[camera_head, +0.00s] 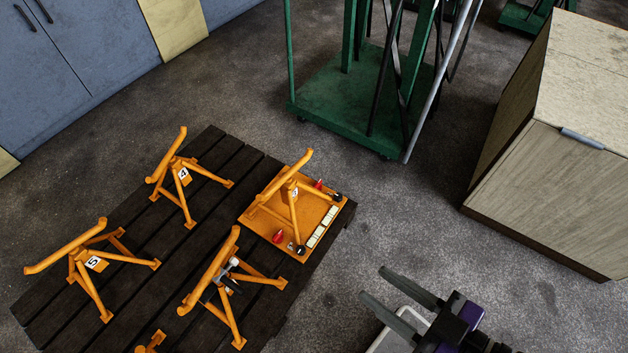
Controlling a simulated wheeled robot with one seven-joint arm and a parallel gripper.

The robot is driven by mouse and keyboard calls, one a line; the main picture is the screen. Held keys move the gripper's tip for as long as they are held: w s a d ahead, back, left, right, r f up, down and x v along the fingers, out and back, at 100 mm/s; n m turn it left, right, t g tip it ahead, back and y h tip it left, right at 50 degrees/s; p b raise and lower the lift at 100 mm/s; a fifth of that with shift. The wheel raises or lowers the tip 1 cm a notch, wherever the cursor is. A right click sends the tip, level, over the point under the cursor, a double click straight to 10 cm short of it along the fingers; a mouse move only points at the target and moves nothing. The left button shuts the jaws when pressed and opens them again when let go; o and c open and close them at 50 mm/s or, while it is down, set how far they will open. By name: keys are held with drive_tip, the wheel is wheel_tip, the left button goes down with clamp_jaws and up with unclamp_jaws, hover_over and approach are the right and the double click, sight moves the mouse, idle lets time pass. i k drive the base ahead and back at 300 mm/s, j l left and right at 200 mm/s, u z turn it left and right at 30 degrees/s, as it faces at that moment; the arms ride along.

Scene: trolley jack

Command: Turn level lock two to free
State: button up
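An orange plate (262,226) lies on the right end of a dark slatted platform, with an orange stand (291,205) over it. The plate carries two small red parts, one near its far right corner (319,185) and one near its front edge (278,237). Black knobs sit at the right corner (337,197) and front corner (300,250), with white label strips (322,227) between them. The lettering is too small to read, so I cannot tell which part is level lock two or its setting. My gripper (372,281) is open and empty, right of the plate and apart from it.
The dark slatted platform (140,226) holds more orange stands, marked 4 (183,174) and 5 (94,263), plus one in front (222,280) with a grey and black fitting. A green trolley (345,110) and wooden cabinet (545,190) stand behind. Grey floor lies between.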

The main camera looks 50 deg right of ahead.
sight(318, 186)
drive_tip(key=i+l+u, duration=0.15)
drive_tip(key=l, duration=0.3)
drive_tip(key=i+l+u, duration=0.2)
drive_tip(key=l, duration=0.25)
drive_tip(key=i+l+u, duration=0.15)
drive_tip(key=l, duration=0.35)
drive_tip(key=i+l+u, duration=0.15)
drive_tip(key=l, duration=0.35)
drive_tip(key=i+l+u, duration=0.2)
drive_tip(key=l, duration=0.3)
drive_tip(key=k, duration=0.1)
